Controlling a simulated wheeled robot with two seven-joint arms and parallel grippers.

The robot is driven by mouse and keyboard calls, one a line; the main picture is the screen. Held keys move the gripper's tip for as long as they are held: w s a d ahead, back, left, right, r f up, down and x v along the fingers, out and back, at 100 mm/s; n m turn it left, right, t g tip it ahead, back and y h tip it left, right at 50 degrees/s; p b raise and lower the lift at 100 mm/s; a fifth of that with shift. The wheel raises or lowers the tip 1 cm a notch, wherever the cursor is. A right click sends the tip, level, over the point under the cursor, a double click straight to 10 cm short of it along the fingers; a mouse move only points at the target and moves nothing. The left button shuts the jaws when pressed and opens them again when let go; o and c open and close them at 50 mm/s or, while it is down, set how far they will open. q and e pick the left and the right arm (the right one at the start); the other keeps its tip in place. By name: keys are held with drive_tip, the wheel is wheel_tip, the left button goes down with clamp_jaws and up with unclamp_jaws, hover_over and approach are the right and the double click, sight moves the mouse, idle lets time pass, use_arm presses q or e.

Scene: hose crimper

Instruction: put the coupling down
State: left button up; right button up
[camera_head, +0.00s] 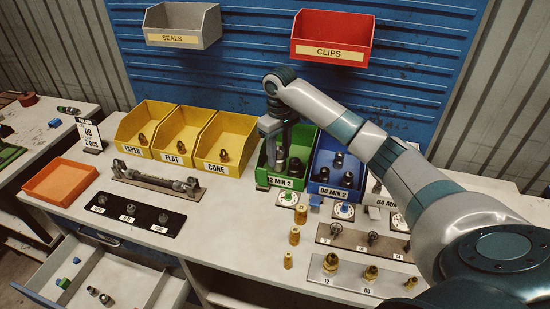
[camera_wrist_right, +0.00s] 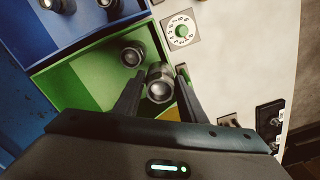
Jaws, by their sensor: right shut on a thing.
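My right gripper (camera_head: 278,148) reaches down over the green bin (camera_head: 263,182), which is labelled "12 MIN 2". In the right wrist view my right gripper (camera_wrist_right: 158,88) is shut on a dark metal coupling (camera_wrist_right: 160,90), its round open end facing the camera. The held coupling is over or inside the green bin (camera_wrist_right: 92,72); I cannot tell whether it touches the floor. Another dark coupling (camera_wrist_right: 132,55) stands in the same bin, just beside it. My left gripper is not in view.
The blue bin (camera_head: 322,188) with several couplings adjoins the green bin on the right. Yellow bins (camera_head: 222,168) stand to the left. Dials (camera_head: 287,198), brass parts (camera_head: 294,235) and a fitting plate (camera_head: 345,285) lie in front. An orange tray (camera_head: 60,196) is at far left.

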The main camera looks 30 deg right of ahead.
drive_tip(key=w+f, duration=0.1)
drive_tip(key=w, duration=0.1)
drive_tip(key=w+d+f+p, duration=0.1)
drive_tip(key=shift+w+f, duration=0.2)
drive_tip(key=shift+w, duration=0.2)
drive_tip(key=shift+f+p, duration=0.35)
drive_tip(key=shift+f, duration=0.1)
wheel_tip(320, 180, down, 2)
drive_tip(key=shift+f+p, duration=0.1)
drive_tip(key=shift+p, duration=0.4)
drive_tip(key=shift+f, duration=0.45)
drive_tip(key=shift+f, duration=0.1)
drive_tip(key=o, duration=1.3)
drive_tip(key=shift+c, duration=0.2)
